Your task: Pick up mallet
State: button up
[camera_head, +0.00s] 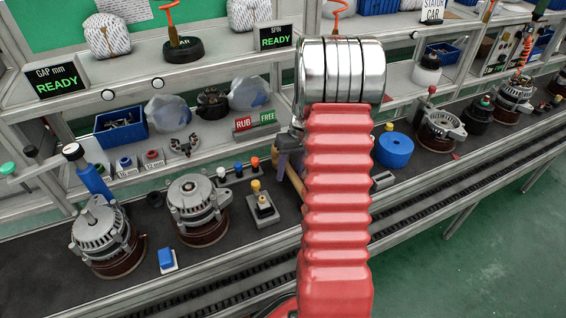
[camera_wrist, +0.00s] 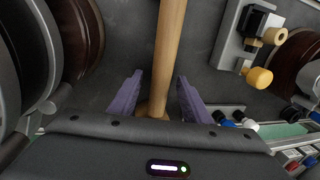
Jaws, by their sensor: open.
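The mallet shows as a light wooden handle (camera_wrist: 168,50) in the wrist view, running from the top edge down between my fingers; its head is not clearly in view. My gripper (camera_wrist: 160,77) is open, with one purple finger on each side of the handle and a gap on both sides. In the head view, a short piece of the mallet handle (camera_head: 297,183) shows at the left edge of my red arm. Part of my gripper (camera_head: 287,163) shows just above it; the arm hides the rest.
An alternator (camera_head: 197,203) and a small fixture with a yellow knob (camera_head: 263,207) stand left of the handle in the head view. A blue cylinder (camera_head: 395,150) stands to the right. Shelves rise behind, and a track runs along the front.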

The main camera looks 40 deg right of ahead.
jog(key=shift+c, duration=0.5)
grip_shut()
